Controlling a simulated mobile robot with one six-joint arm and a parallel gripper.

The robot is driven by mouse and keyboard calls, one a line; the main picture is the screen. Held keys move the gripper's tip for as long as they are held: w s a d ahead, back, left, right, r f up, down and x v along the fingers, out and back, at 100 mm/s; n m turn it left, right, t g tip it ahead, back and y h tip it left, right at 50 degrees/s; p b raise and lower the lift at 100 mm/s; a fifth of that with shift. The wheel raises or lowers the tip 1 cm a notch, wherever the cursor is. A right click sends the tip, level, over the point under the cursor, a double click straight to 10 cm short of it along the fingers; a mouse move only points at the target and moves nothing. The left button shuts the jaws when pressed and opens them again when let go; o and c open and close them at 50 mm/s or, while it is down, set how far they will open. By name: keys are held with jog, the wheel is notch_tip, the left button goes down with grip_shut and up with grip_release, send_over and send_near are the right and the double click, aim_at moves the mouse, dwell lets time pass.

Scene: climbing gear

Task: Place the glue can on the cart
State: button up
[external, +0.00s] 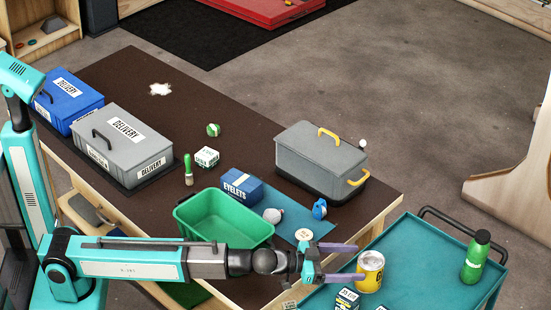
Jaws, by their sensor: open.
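A yellow can with a white and dark label band (371,262), which looks like the glue can, stands upright at the left part of the teal cart (415,250). Its label is too small to read fully. My gripper (360,263) is open, with its two purple fingers reaching right to the can's left side. I cannot tell whether either finger touches the can.
A green bottle (475,258) stands at the cart's right, and small dark boxes (346,300) sit near its front. On the brown table are a green bin (222,218), a blue eyelets box (241,187), a grey lidded box (320,160) and delivery boxes (122,145).

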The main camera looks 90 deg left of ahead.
jog(key=shift+s+d+r+b, duration=0.1)
jog(key=shift+s+r, duration=0.05)
jog(key=shift+s, duration=0.8)
jog(key=shift+s+d+r+b, duration=0.1)
jog(key=shift+s+r, duration=0.05)
jog(key=shift+s, duration=0.85)
jog(key=shift+s+d+r+b, duration=0.1)
jog(key=shift+s+r, duration=0.05)
jog(key=shift+s, duration=0.8)
